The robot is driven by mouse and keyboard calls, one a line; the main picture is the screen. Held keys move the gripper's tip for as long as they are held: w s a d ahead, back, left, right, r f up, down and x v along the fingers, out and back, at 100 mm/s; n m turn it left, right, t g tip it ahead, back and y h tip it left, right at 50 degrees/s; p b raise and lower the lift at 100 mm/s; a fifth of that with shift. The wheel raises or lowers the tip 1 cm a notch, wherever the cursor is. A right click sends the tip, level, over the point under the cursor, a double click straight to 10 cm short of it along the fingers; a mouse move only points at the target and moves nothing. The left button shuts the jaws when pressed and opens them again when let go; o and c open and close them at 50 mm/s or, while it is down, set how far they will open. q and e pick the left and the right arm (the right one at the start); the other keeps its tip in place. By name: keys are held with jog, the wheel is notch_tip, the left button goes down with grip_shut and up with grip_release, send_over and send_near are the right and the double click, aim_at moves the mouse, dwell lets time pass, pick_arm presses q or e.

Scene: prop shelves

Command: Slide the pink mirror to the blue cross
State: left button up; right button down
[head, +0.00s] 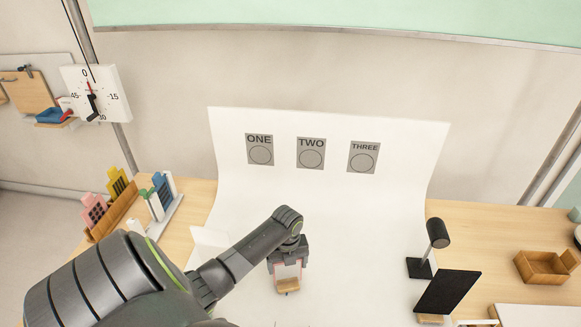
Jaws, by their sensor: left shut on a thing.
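The pink mirror (288,270) stands on a small wooden block base on the white sweep, near the middle. It shows as a pale panel with a thin pink edge. My left gripper (288,258) reaches over it from the left and is shut on its upper part, which the gripper partly hides. No blue cross shows; my left arm covers part of the white surface. My right gripper is out of view.
A white panel (208,240) stands left of the mirror, partly behind my arm. A black panel (448,291) and a black lamp (437,233) stand to the right. A wooden tray (545,279) lies far right. The white sweep (350,220) is clear behind the mirror.

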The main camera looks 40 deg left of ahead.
pick_arm(q)
jog(key=shift+f, duration=0.2)
dwell(0.6)
jog(key=o, duration=1)
notch_tip(320, 180, up, 18)
jog(key=b, duration=0.1)
jog(key=shift+f, duration=0.25)
jog(key=shift+f, duration=0.1)
